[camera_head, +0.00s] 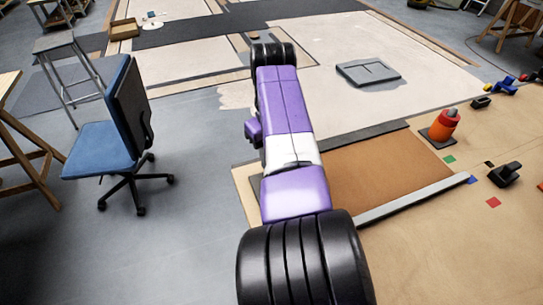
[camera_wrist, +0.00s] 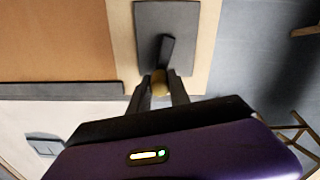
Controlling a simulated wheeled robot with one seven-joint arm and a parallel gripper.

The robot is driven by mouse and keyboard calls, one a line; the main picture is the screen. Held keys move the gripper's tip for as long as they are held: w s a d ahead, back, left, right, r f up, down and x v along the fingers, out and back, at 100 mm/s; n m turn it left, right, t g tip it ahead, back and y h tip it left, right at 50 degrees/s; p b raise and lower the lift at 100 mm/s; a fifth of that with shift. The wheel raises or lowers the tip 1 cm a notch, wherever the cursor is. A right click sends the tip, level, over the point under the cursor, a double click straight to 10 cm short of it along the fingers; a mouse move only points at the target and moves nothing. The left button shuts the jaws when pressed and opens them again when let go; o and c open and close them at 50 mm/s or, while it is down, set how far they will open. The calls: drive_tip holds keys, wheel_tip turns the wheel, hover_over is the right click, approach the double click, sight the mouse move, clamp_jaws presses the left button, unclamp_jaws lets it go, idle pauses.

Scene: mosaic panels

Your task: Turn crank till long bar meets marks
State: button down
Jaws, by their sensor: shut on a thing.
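The dark crank arm (camera_wrist: 167,47) runs from the knob onto a dark grey square plate (camera_wrist: 148,20). In the head view, my arm hides the crank and gripper. A long light-grey bar (camera_head: 410,201) lies slanted along the near edge of a brown panel (camera_head: 390,170). Its right end is close to a small blue mark (camera_head: 473,180); I cannot tell whether they touch. A green mark (camera_head: 449,160) lies farther back and a red mark (camera_head: 493,202) nearer. The bar's left end is hidden.
An orange-red cylinder on a dark base (camera_head: 440,127) and a black handled object (camera_head: 505,174) stand on the tan surface at right. A dark strip (camera_head: 365,136) borders the panel's far side. A blue chair (camera_head: 105,145) stands left on open floor.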

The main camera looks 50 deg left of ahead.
drive_tip(key=c, duration=1.2)
unclamp_jaws()
drive_tip(key=shift+r+b, duration=0.65)
drive_tip(key=shift+r, duration=3.3)
